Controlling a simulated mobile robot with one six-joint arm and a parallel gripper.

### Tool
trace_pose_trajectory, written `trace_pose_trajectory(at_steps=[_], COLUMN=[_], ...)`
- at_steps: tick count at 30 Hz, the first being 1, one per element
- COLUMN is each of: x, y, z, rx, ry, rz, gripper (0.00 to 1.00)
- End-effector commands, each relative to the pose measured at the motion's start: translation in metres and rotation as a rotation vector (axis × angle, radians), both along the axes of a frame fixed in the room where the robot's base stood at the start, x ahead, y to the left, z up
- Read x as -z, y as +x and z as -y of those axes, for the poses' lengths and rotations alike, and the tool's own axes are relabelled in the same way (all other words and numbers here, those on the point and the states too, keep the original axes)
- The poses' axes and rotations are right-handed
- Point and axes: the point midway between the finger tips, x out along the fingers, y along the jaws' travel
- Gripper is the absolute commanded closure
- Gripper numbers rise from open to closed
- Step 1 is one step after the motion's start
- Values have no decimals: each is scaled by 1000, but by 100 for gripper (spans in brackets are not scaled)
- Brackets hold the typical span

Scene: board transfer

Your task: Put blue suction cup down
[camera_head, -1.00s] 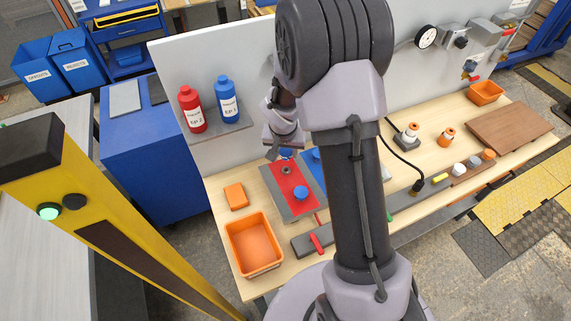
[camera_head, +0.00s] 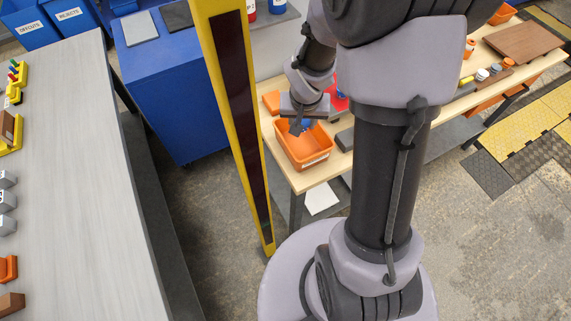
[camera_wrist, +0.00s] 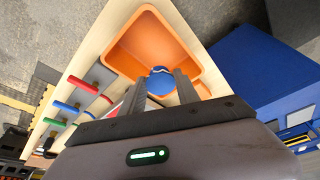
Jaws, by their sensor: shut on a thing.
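The blue suction cup (camera_wrist: 161,82) sits between the fingertips of my gripper (camera_wrist: 164,88) in the wrist view. My gripper is shut on it. In the head view my gripper (camera_head: 302,128) points down over the orange bin (camera_head: 290,160), and only a little of the blue cup (camera_head: 308,123) shows behind the fingers. The bin also fills the upper middle of the wrist view (camera_wrist: 125,50). Its visible floor looks empty. The height of the cup above the bin floor is hard to tell.
The bin stands at the near left end of the wooden workbench (camera_head: 323,176). A small orange block (camera_head: 271,103) lies behind it and a red board (camera_head: 338,96) is partly hidden. A yellow post (camera_head: 238,120) stands left of the bench. A blue cabinet (camera_head: 170,85) is beyond.

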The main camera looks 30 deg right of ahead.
Motion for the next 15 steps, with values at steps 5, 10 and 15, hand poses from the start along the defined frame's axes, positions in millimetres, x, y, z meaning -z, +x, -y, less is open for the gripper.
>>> trace_pose_trajectory(at_steps=[5,10,15], x=[50,74,95], y=[-1,-1,0], z=[0,0,0], rx=[-3,-2,-1], ry=[1,1,1], rz=[-4,-3,-3], gripper=[100,100,100])
